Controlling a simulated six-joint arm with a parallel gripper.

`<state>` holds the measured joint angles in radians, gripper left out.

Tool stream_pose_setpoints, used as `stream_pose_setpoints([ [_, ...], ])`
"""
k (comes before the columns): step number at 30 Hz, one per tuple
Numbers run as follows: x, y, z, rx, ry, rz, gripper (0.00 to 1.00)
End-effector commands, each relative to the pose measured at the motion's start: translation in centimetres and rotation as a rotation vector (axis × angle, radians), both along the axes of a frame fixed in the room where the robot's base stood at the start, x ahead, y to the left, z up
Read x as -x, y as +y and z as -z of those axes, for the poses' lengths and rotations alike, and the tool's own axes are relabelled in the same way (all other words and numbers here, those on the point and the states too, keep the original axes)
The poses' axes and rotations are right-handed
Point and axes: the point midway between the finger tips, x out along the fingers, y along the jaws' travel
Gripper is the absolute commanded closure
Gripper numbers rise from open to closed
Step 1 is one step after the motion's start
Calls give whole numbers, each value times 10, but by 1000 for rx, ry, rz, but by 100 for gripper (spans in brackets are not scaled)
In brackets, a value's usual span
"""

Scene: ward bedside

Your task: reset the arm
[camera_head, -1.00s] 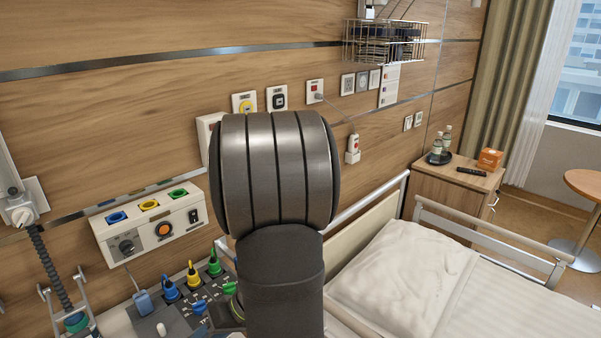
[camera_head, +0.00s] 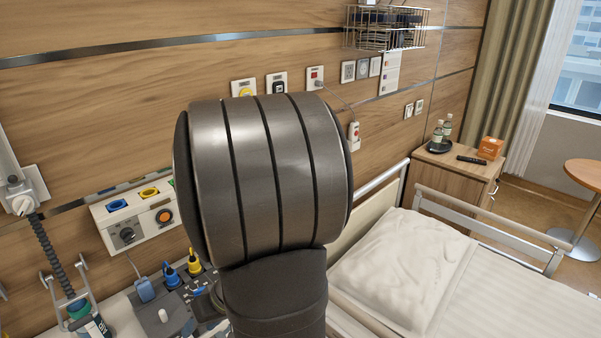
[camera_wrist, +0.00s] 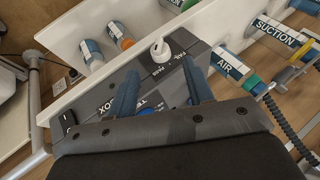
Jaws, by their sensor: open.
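My gripper (camera_wrist: 160,88) shows in the wrist view with its two blue fingers apart and nothing between them. It points at a dark panel (camera_wrist: 150,78) with white lettering and a white knob (camera_wrist: 160,48), which lies beyond the fingertips. I cannot tell whether the fingers touch the panel. In the head view my large grey arm joint fills the middle and hides the gripper. The same dark panel (camera_head: 170,318) shows partly at the lower left, with blue and yellow connectors (camera_head: 195,262) standing on it.
The wrist view shows cylinders labelled AIR (camera_wrist: 230,66) and SUCTION (camera_wrist: 277,34) at the right. In the head view, a wall outlet unit (camera_head: 135,236) and a corrugated hose (camera_head: 60,262) are at left. A bed (camera_head: 480,295) with a pillow (camera_head: 402,265) and a bedside cabinet (camera_head: 455,177) are at right.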

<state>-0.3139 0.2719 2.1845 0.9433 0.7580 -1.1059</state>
Motion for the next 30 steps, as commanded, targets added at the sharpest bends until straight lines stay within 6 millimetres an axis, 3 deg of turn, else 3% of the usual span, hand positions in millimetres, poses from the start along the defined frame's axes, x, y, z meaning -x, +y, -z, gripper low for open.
stream_pose_setpoints([
  [22, -5, -75, -106, 1, -4, 4, 53],
  [30, -21, -59, -109, 62, 89, -74, 53],
])
